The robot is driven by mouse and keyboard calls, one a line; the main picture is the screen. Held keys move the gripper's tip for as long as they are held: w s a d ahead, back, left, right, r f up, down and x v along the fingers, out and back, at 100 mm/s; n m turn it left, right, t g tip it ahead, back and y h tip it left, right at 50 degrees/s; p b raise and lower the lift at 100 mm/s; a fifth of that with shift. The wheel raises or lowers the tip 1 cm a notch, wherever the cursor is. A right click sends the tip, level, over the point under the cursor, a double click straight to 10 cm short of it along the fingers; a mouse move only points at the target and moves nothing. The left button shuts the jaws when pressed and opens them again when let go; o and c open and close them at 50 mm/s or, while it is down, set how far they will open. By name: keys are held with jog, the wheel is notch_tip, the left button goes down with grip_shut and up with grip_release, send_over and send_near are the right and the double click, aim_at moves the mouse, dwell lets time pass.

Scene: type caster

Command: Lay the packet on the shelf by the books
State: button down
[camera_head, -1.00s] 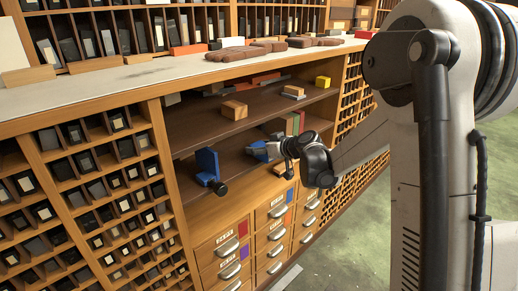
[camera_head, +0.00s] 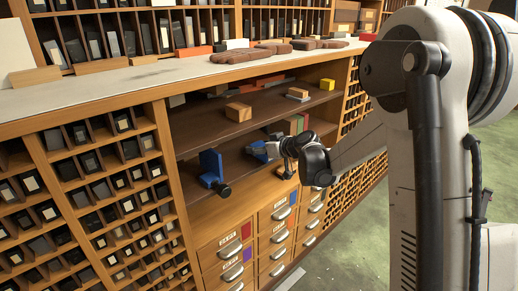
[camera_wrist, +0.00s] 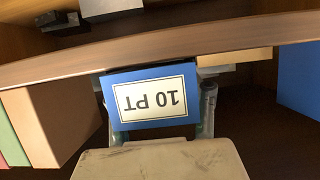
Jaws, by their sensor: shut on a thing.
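The packet (camera_wrist: 154,95) is blue with a white label reading "10 PT", upside down in the wrist view. My gripper (camera_wrist: 160,122) is shut on it, with a finger at each side. In the head view, my gripper (camera_head: 272,148) reaches into the lower open shelf (camera_head: 236,160) with the blue packet (camera_head: 258,149) at its tip. The books (camera_head: 300,122), green and red, stand upright at the right of this shelf. In the wrist view, green, red and tan upright books (camera_wrist: 50,120) are at the left, apart from the packet. Whether the packet touches the shelf cannot be told.
A blue block-like object (camera_head: 210,165) stands on the lower shelf, left of my gripper. The upper shelf board (camera_wrist: 225,37) crosses above the packet and holds a wooden block (camera_head: 237,111) and a yellow block (camera_head: 324,83). Labelled drawers (camera_head: 232,252) lie below.

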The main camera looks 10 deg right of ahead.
jog(key=shift+w+a, duration=0.5)
jog(key=shift+w, duration=0.25)
jog(key=shift+w+a, duration=0.45)
jog(key=shift+w, duration=0.3)
jog(key=c, duration=0.9)
grip_release()
jog(key=shift+o, duration=0.2)
jog(key=v, duration=1.2)
